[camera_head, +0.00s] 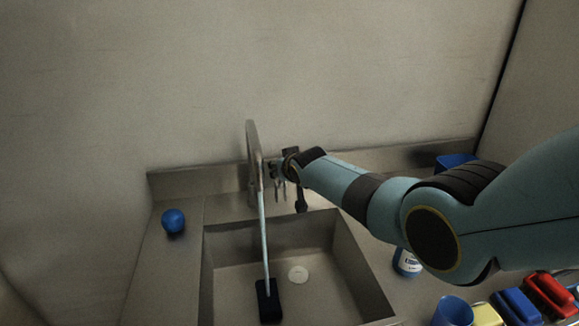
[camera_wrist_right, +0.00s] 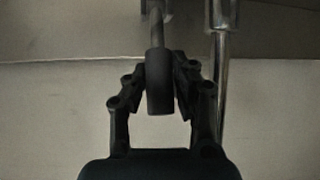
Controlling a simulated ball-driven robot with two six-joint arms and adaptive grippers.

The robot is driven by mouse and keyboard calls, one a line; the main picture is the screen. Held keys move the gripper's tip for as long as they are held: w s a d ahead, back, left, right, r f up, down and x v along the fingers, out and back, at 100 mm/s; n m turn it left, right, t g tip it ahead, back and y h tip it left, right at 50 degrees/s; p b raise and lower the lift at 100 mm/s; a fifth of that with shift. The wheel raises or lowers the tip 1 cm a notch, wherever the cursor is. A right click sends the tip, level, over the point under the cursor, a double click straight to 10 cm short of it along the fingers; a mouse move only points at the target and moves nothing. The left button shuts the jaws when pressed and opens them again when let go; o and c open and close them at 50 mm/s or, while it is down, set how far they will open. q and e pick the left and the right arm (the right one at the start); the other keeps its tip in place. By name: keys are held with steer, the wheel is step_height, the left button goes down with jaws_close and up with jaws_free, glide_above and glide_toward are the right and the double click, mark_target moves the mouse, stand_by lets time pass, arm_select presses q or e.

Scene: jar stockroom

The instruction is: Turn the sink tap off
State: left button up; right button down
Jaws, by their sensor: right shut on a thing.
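The grey metal tap spout (camera_head: 254,150) arches over the sink (camera_head: 225,245) at the back wall. A thin pale blue stream (camera_head: 264,230), seemingly running water, falls from its tip onto a dark block (camera_head: 268,302) in the basin. My right gripper (camera_head: 281,173) is just right of the spout, partly hidden by its own wrist. In the right wrist view, its fingers (camera_wrist_right: 160,88) are shut on a dark grey tap handle (camera_wrist_right: 160,100) on a metal rod. A shiny pipe (camera_wrist_right: 221,75) stands beside it there. My left gripper is out of view.
A blue ball (camera_head: 173,221) rests on the counter left of the sink. Right of the sink are a bottle (camera_head: 407,263), a blue cup (camera_head: 453,312), and blue (camera_head: 516,306) and red (camera_head: 549,294) items. A blue box (camera_head: 455,162) stands at the back right.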

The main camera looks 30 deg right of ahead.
steer(key=shift+w+d+r+g, duration=0.1)
steer(key=shift+w+r+g, duration=0.15)
steer(key=shift+w+g, duration=0.1)
steer(key=shift+w, duration=0.1)
steer(key=shift+w+d+g, duration=0.15)
steer(key=shift+w+g, duration=0.1)
steer(key=shift+g, duration=0.4)
steer(key=c, duration=1.1)
jaws_free()
steer(key=shift+f, duration=0.15)
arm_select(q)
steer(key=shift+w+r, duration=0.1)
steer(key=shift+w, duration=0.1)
arm_select(e)
steer(key=shift+o, duration=0.2)
steer(key=shift+s, duration=0.15)
steer(key=d+v, duration=0.1)
steer(key=v, duration=1)
steer(key=shift+a+r, duration=0.4)
steer(key=shift+s, duration=0.15)
